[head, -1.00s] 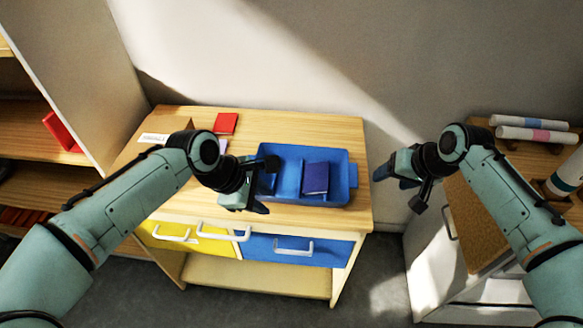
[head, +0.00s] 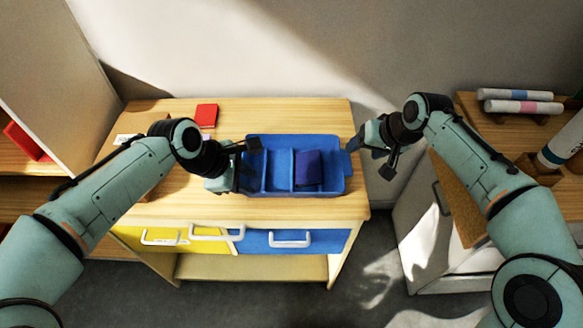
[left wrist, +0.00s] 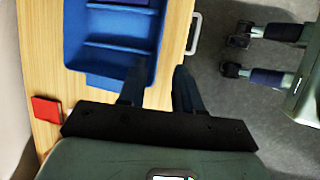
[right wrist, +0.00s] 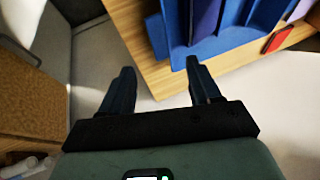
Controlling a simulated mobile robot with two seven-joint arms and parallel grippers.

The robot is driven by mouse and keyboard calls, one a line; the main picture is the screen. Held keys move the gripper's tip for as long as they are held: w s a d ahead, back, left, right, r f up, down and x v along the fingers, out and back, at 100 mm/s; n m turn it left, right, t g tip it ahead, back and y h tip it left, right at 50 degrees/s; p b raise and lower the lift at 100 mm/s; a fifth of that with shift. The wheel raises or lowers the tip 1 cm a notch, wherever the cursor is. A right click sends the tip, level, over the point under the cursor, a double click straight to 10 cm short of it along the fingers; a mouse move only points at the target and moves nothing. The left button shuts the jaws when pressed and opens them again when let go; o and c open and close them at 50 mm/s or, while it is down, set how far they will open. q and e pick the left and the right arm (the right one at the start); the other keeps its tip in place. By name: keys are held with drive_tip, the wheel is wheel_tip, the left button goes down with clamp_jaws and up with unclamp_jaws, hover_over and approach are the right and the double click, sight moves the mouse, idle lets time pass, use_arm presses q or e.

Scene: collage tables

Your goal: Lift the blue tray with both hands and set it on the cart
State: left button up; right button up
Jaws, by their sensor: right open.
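The blue tray (head: 281,191) sits on the wooden table top, divided into compartments, with a dark blue book-like item (head: 308,168) in its right part. My left gripper (head: 245,168) is at the tray's left end; in the left wrist view its fingers (left wrist: 158,75) are apart, one by the tray's end and the other over the table's front edge. My right gripper (head: 360,140) is open just off the tray's right end handle (head: 346,160). In the right wrist view the tray's handle (right wrist: 157,37) lies ahead between the open fingers (right wrist: 158,68). No cart can be made out for certain.
A red book (head: 206,115) lies at the table's back left. Yellow (head: 150,232) and blue (head: 300,237) drawers with white handles face me. Shelves (head: 25,160) stand at left. A cabinet with rolled papers (head: 515,94) stands at right.

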sight(269, 193)
use_arm(q)
drive_tip(key=x, duration=1.1)
use_arm(e)
drive_tip(key=x, duration=1.1)
drive_tip(key=shift+w, duration=0.15)
use_arm(q)
drive_tip(key=shift+s, duration=0.1)
clamp_jaws()
use_arm(e)
drive_tip(key=c, duration=0.8)
clamp_jaws()
